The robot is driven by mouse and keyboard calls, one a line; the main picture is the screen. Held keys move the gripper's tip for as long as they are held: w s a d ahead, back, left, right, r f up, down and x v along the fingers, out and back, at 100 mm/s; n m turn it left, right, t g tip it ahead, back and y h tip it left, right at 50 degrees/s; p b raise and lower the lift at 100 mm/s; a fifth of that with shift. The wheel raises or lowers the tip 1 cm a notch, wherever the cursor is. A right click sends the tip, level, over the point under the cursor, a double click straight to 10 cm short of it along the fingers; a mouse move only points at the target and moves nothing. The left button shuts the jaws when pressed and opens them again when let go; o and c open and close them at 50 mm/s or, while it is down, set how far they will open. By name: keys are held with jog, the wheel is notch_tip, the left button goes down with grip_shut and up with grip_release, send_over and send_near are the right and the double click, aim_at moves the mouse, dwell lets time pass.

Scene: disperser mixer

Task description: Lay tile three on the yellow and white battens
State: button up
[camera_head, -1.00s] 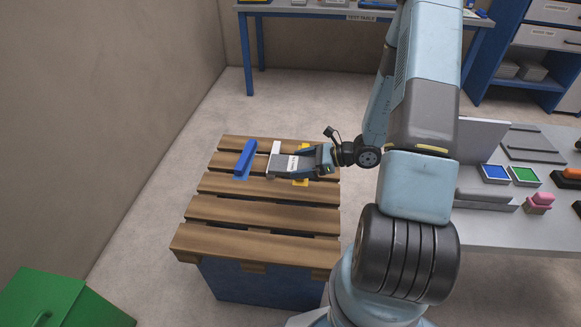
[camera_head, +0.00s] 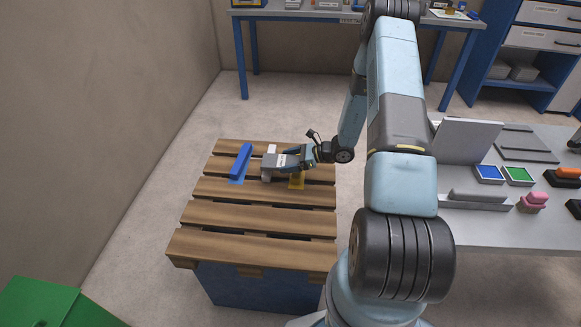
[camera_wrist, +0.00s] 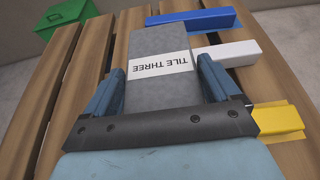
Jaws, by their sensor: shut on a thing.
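Tile three (camera_wrist: 160,88) is a grey slab with a white label reading TILE THREE. My gripper (camera_wrist: 161,92) is shut on its two sides; it also shows in the head view (camera_head: 285,165) over the pallet. The white batten (camera_wrist: 230,53) and the yellow batten (camera_wrist: 278,119) lie on the pallet, to the right of the tile in the wrist view.
A blue batten (camera_head: 241,161) lies left of the tile on the wooden pallet (camera_head: 258,218). The pallet's near slats are clear. A green bin (camera_head: 40,300) stands at lower left. A grey table (camera_head: 480,232) with several small items is at right.

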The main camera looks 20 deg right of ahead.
jog(key=shift+w+f, duration=0.25)
jog(key=shift+f, duration=1.55)
jog(key=shift+f, duration=0.1)
jog(key=o, duration=1.2)
